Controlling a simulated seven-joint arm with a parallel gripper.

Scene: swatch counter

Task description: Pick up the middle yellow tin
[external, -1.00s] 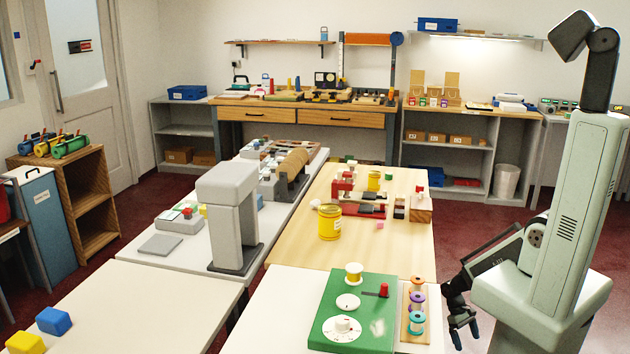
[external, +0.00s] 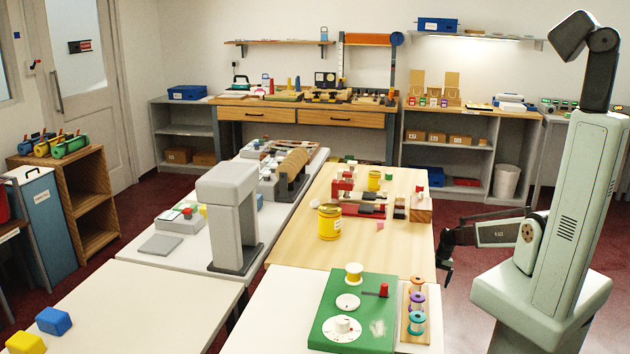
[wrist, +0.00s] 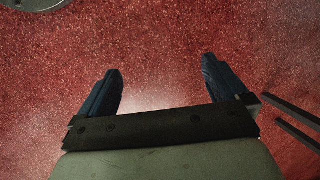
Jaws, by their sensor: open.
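A large yellow tin (external: 330,222) with a pale label stands upright on the wooden table top. A smaller-looking yellow tin (external: 374,181) stands farther back on the same table. A yellow and white spool-like piece (external: 354,273) stands nearer, on the green board. My gripper (external: 446,266) is just right of the table's right edge, apart from all of these. In the wrist view my gripper (wrist: 162,68) is open, with nothing between its two dark fingers and only red floor beyond. No tin shows in the wrist view.
A green board (external: 327,311) and a rack of coloured spools (external: 417,300) are on the near white table. Red pieces and a wooden block (external: 421,215) crowd the wooden table's far part. Its front part (external: 385,256) is bare. A grey arch-shaped stand (external: 228,215) is at left.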

